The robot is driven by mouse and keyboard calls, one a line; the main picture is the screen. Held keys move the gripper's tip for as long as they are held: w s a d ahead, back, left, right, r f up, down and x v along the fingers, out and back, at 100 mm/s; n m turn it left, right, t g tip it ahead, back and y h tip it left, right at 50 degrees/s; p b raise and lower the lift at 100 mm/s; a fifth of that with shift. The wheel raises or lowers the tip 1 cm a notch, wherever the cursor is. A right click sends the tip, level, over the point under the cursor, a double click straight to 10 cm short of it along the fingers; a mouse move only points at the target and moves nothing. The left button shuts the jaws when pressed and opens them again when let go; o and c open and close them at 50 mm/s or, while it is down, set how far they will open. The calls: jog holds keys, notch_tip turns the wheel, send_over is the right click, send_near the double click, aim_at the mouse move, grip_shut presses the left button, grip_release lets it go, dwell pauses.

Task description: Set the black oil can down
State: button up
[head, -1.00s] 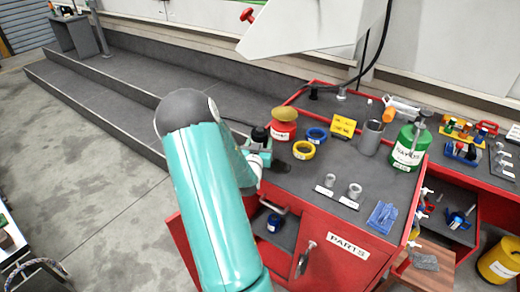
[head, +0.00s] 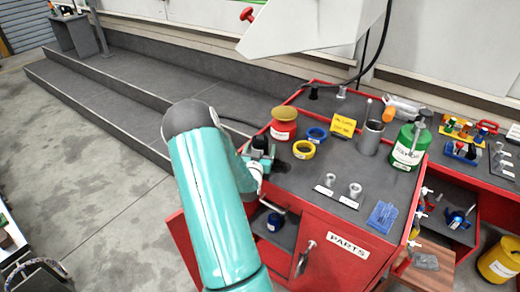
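The black oil can (head: 261,143) is a small dark can at the left edge of the red cart's grey top. My gripper (head: 263,157), with teal and dark parts, is at the can and appears shut on it. My arm comes up from the bottom of the view and hides part of the gripper, so the fingertips are not clear. I cannot tell whether the can's base touches the top. A dark shadow lies just right of the gripper. A red can with a tan lid (head: 284,124) stands beyond it.
A yellow ring (head: 304,149) and a blue ring (head: 317,134) lie to the right. Two small metal parts (head: 342,185) sit near the front. Bare top lies between.

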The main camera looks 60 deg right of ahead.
jog(key=v, duration=1.3)
jog(key=shift+w+a+f, duration=0.15)
jog(key=shift+w+a, duration=0.05)
jog(key=shift+a, duration=0.25)
jog(key=shift+w, duration=0.1)
